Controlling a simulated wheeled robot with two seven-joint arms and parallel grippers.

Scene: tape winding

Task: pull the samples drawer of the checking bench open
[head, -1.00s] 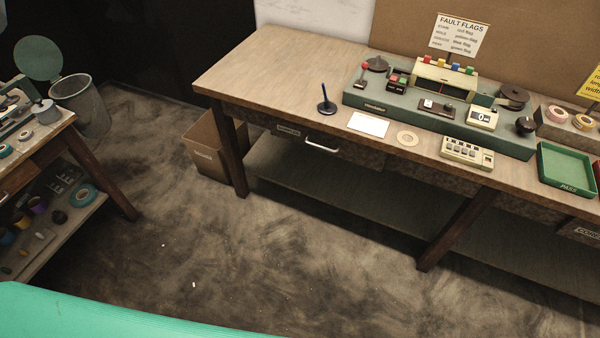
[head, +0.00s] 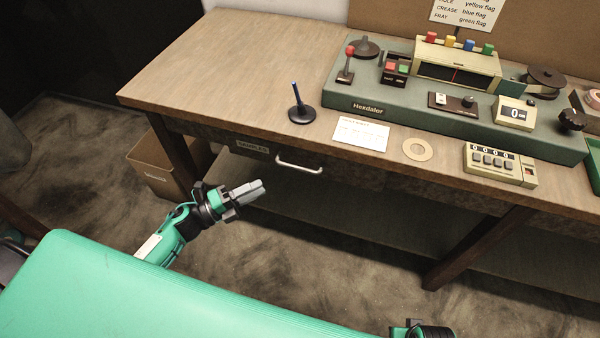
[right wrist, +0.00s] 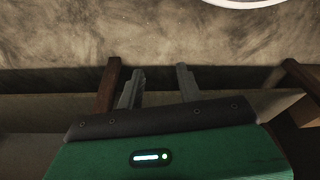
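The samples drawer (head: 225,143) sits under the left part of the checking bench top (head: 215,75), its front flush with the bench and its label at the left. Its pale bar handle (head: 299,166) is in plain view. My left gripper (head: 262,186) is below and left of the handle, apart from it, pointing right; its fingers look close together, with nothing seen between them. My right gripper (right wrist: 160,75) shows in the right wrist view with its two fingers apart and nothing between them. In the head view only a bit of the right arm shows at the bottom edge.
A cardboard box (head: 152,170) stands on the floor by the bench's left leg. A pen in a stand (head: 301,113), a white card (head: 360,134), a tape ring (head: 417,149) and a counter (head: 499,165) lie near the bench's front edge. A lower shelf (head: 360,225) runs beneath.

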